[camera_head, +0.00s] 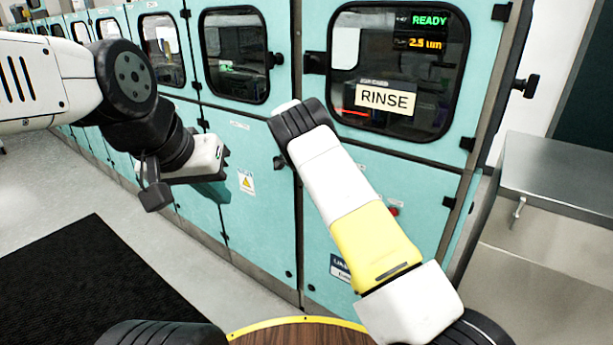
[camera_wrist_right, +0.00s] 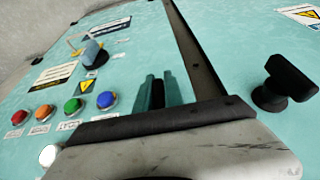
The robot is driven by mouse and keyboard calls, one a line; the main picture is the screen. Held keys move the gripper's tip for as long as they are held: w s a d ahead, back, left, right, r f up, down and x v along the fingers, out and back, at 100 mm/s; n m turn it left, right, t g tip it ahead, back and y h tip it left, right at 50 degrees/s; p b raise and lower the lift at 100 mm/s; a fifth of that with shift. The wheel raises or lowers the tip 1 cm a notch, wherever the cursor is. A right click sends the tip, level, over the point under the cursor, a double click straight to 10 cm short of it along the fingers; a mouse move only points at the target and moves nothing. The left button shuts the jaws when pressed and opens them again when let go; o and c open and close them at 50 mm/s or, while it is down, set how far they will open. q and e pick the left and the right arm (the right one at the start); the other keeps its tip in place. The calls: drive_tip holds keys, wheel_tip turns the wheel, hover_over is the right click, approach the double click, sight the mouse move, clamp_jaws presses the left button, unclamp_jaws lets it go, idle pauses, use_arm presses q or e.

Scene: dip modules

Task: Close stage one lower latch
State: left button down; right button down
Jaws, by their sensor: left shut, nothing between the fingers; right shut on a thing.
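My right gripper (camera_wrist_right: 155,92) is at the teal lower door beside a dark vertical seam in the right wrist view. It is shut on a dark latch handle (camera_wrist_right: 158,94), mostly hidden between the fingers. In the head view my right arm covers that spot, so the handle's angle cannot be told. Across the seam is another black latch knob (camera_wrist_right: 285,85), also visible in the head view (camera_head: 279,162). My left gripper (camera_head: 222,162) is shut and empty, in front of the lower doors to the left.
The upper door (camera_head: 388,70) reads RINSE and READY. A metal bench (camera_head: 560,175) stands at right. A black mat (camera_head: 90,280) lies on the floor at left.

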drive_tip(key=shift+w+d+r, duration=0.3)
drive_tip(key=shift+w+r, duration=0.05)
drive_tip(key=shift+r, duration=0.05)
drive_tip(key=c, duration=1.4)
unclamp_jaws()
drive_tip(key=shift+c, duration=0.2)
drive_tip(key=shift+f, duration=0.15)
drive_tip(key=v, duration=0.7)
drive_tip(key=shift+s+r, duration=0.2)
drive_tip(key=shift+r, duration=0.15)
drive_tip(key=shift+a, duration=0.2)
